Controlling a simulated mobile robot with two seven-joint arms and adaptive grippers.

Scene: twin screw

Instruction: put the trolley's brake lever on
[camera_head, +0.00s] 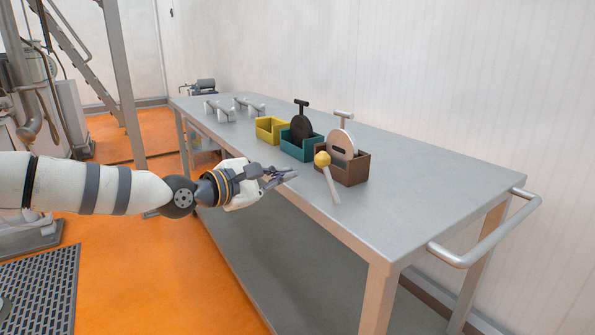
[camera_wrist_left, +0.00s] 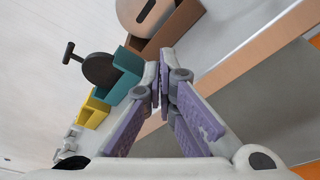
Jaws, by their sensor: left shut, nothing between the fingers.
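The trolley (camera_head: 450,190) is a grey metal table with a lower shelf and a push handle at its right end. The brake lever, a grey rod with a yellow knob (camera_head: 322,159), stands at the trolley's front edge and leans to the left at its top. I cannot make it out in the left wrist view. My left gripper (camera_head: 285,177) is shut and empty, just left of the lever and apart from it, near the front edge. It also shows shut in the left wrist view (camera_wrist_left: 163,82). My right gripper is not in view.
Yellow (camera_head: 270,130), teal (camera_head: 301,151) and brown (camera_head: 354,172) bins stand on the trolley behind the lever. The teal and brown ones hold disc-shaped pieces with T-handles. Grey parts (camera_head: 220,110) lie at the far end. The trolley top's right part is clear.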

